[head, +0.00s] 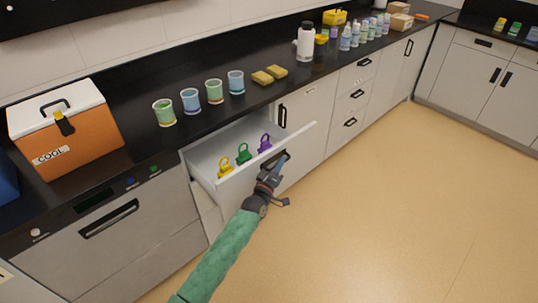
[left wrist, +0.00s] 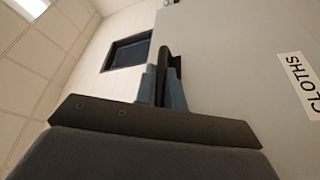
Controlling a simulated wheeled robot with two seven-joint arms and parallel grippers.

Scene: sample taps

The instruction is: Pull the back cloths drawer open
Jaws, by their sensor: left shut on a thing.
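The cloths drawer (head: 230,182) stands pulled out from the counter front in the head view. My left gripper (head: 277,166) is at the drawer's dark handle on the outer face. In the left wrist view its fingers (left wrist: 163,85) are shut on the dark handle bar (left wrist: 165,65). The gripper hides part of the handle in the head view. My right gripper is not in view.
More cabinets (head: 480,65) line the back right. The tan floor (head: 400,200) in front of the drawer is clear.

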